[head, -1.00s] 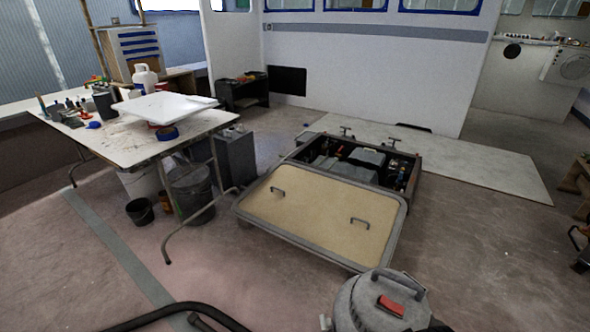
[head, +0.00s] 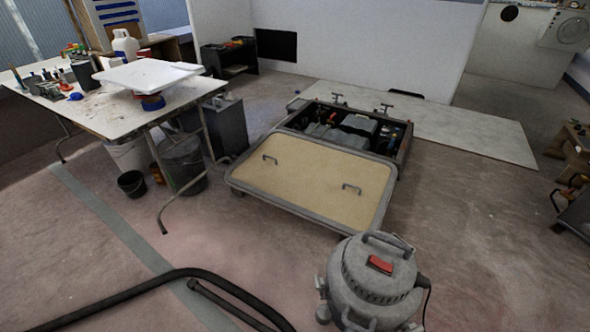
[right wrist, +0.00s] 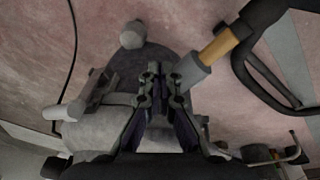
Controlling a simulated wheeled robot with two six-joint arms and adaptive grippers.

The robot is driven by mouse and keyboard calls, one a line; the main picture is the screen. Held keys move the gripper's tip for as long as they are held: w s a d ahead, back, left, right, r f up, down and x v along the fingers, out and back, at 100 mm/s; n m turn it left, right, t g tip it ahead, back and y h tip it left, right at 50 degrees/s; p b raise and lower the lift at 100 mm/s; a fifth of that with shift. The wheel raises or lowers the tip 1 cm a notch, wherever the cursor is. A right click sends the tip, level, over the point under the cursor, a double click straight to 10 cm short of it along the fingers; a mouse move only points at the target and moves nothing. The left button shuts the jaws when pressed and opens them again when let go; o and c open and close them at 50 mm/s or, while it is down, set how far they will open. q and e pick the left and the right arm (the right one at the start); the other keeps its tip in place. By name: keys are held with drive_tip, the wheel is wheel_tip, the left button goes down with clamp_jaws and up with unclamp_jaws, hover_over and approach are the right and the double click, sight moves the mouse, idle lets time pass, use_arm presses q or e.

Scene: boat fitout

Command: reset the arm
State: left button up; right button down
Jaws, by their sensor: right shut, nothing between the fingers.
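My right gripper (right wrist: 160,85) shows in the right wrist view with its dark fingers together and nothing between them. Neither gripper shows in the head view, and my left gripper is in no view. Behind the right fingers are grey rounded parts (right wrist: 100,110), probably of the shop vacuum, but I cannot tell for sure. A grey piece with a tan section (right wrist: 208,58) lies just right of the fingertips; I cannot tell whether it touches them.
A grey shop vacuum (head: 372,282) and a black hose (head: 150,287) are in front. A beige hatch panel (head: 310,180) lies before an open floor compartment (head: 400,145). A cluttered worktable (head: 110,115) stands left. Floor between hose and panel is clear.

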drive_tip(key=s+f, duration=1)
use_arm(q)
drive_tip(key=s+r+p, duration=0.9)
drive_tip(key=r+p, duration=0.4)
drive_tip(key=p, duration=0.5)
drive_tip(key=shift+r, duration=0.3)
use_arm(e)
drive_tip(key=s+d+r+g, duration=0.1)
drive_tip(key=s+r, duration=0.7)
drive_tip(key=r, duration=0.5)
